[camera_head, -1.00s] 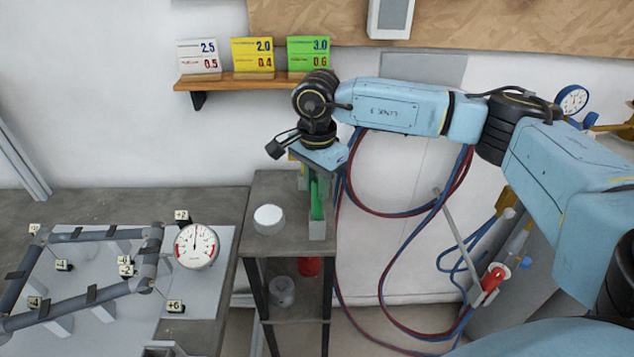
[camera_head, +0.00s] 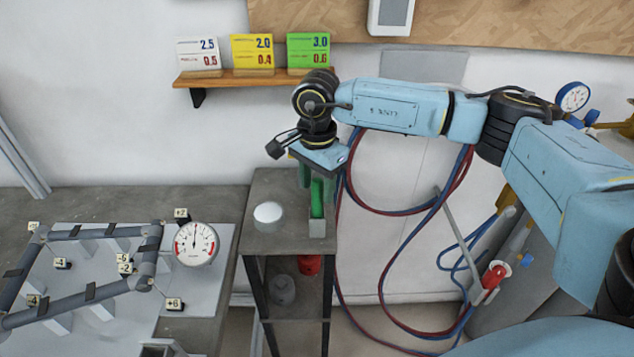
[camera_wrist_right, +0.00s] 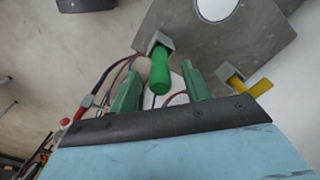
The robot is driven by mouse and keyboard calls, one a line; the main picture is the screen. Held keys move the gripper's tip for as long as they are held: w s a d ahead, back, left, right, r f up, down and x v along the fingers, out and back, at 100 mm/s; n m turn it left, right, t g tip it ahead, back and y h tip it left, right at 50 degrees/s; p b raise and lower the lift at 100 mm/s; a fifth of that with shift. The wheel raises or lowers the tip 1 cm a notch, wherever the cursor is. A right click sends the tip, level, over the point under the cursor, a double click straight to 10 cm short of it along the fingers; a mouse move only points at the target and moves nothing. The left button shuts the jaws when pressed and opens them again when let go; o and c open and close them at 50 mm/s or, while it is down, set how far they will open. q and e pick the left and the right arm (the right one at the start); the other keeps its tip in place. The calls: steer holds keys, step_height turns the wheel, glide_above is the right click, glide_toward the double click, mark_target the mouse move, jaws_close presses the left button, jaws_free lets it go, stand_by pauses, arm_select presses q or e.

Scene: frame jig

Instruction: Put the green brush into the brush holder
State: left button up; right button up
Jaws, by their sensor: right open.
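The green brush (camera_head: 317,198) stands upright in a grey square holder (camera_head: 317,229) at the front right of the small grey stand. In the right wrist view the green handle (camera_wrist_right: 160,72) rises from its grey holder (camera_wrist_right: 154,42) toward the camera. My right gripper (camera_head: 316,180) is above the stand, pointing down. Its green fingers are open, one on each side of the handle in the right wrist view (camera_wrist_right: 160,78), with visible gaps. The brush's lower end is hidden in the holder. My left gripper is not in view.
A yellow handle (camera_wrist_right: 248,88) stands in another grey holder (camera_wrist_right: 231,76) beside the right finger. A white round disc (camera_head: 268,214) lies on the stand (camera_head: 262,185). A pipe frame jig (camera_head: 75,295) and a dial gauge (camera_head: 196,243) are on the left bench.

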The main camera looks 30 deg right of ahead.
step_height(320, 180, up, 13)
steer(key=shift+r, duration=0.2)
stand_by(0.3)
stand_by(0.3)
